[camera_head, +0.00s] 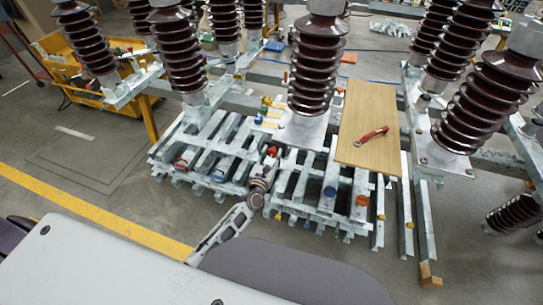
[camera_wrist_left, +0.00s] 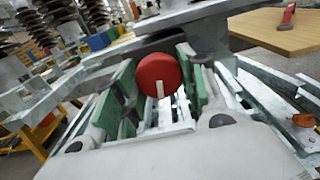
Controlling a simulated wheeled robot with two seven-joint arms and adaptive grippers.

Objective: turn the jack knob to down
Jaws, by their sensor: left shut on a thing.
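The red round knob (camera_wrist_left: 158,75) sits between the two green-padded fingers of my left gripper (camera_wrist_left: 163,90) in the left wrist view. A white mark on its face points down. In the head view my left gripper (camera_head: 266,165) reaches the front of the metal frame, and the red knob (camera_head: 272,151) shows at its tip. The left gripper is shut on this knob. My right gripper is not in view.
Other knobs sit along the galvanized frame: a blue one (camera_head: 330,192), an orange one (camera_head: 362,200) and a red one (camera_head: 181,163). A wooden board (camera_head: 366,105) holds a red-handled tool (camera_head: 371,136). Brown ribbed insulators (camera_head: 316,62) stand around. A yellow cart (camera_head: 95,70) is at left.

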